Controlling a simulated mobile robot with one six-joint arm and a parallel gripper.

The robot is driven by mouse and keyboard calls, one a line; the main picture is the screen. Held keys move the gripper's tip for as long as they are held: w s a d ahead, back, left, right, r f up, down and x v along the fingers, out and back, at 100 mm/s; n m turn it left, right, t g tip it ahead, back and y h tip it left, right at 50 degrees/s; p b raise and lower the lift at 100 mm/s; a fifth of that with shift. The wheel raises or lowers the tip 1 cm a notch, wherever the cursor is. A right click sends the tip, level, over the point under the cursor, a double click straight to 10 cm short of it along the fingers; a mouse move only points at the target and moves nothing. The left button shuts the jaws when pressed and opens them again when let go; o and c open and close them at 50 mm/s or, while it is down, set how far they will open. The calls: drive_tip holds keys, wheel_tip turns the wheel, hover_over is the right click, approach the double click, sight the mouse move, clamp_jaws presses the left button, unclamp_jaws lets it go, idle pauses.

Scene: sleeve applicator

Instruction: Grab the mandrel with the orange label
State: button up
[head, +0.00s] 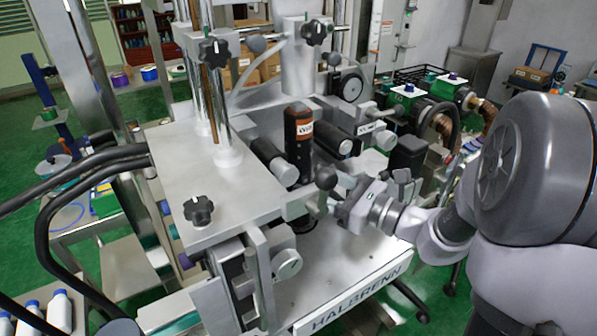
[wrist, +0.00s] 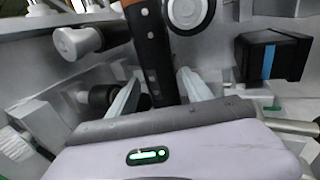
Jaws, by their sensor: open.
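The mandrel with the orange label (head: 299,150) is a dark upright cylinder in the middle of the machine in the head view. Its orange and white label is near the top. In the wrist view the mandrel (wrist: 153,58) runs down the middle, orange at its upper end. My gripper (head: 331,193) is just right of the mandrel's lower part in the head view. In the wrist view my gripper (wrist: 160,92) is open, with one pale finger on each side of the mandrel. I see no finger clearly touching it. The mandrel's lower end is hidden behind my gripper body.
Dark horizontal rollers (head: 333,139) lie close around the mandrel. A steel plate with a black knob (head: 198,210) is to the left. In the wrist view a black box with a blue stripe (wrist: 272,56) is at the right and a silver knob (wrist: 76,43) at the left.

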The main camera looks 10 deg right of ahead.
drive_tip(key=shift+x, duration=1.15)
drive_tip(key=shift+s, duration=0.1)
clamp_jaws()
drive_tip(key=shift+d+r, duration=0.1)
drive_tip(key=shift+r, duration=0.05)
